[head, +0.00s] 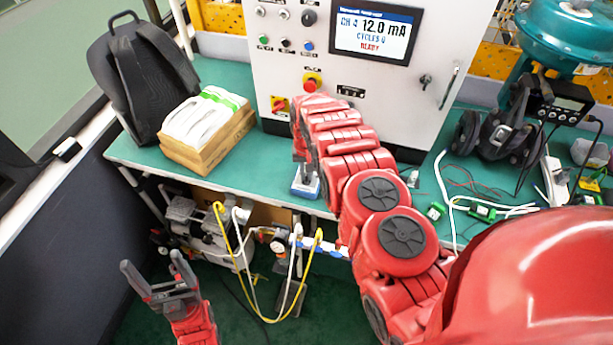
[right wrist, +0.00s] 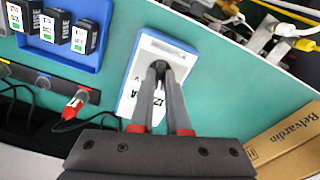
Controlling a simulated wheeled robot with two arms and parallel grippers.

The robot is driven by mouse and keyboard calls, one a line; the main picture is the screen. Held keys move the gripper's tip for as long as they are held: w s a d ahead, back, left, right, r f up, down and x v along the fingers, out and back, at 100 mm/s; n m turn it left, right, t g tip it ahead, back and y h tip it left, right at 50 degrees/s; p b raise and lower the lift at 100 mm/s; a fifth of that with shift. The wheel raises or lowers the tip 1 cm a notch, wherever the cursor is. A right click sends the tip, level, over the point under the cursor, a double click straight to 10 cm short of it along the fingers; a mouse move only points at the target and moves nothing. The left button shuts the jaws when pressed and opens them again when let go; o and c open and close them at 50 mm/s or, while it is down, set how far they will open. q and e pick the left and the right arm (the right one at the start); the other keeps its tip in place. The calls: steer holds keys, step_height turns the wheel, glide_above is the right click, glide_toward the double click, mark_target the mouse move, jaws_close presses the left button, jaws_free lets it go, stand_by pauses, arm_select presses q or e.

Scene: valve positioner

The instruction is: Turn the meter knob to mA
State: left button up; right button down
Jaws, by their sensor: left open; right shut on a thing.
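My right gripper (right wrist: 160,75) is shut, its dark fingertips close together over a blue-and-white device (right wrist: 142,62) on the green bench. The device also shows in the head view (head: 305,190), below the end of my red right arm. My left gripper (head: 150,270) is open and empty, low in front of the bench.
A white control panel (head: 285,75) stands behind, its screen reading 12.0 mA. A cardboard box (head: 205,145) and black backpack (head: 135,75) are at left. A blue tray (right wrist: 88,58) holds fuse packs. Loose wires and green connectors (head: 480,212) lie at right. Yellow hoses hang below the bench.

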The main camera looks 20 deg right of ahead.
mark_target(306, 176)
steer(key=shift+m+b, duration=0.75)
steer(key=shift+m, duration=0.75)
steer(key=c, duration=0.9)
jaws_free()
steer(key=shift+r, duration=0.25)
step_height(306, 176, up, 5)
steer(key=shift+w+r+b, duration=0.1)
steer(key=shift+b, duration=0.95)
step_height(306, 176, up, 12)
steer(key=p, duration=0.8)
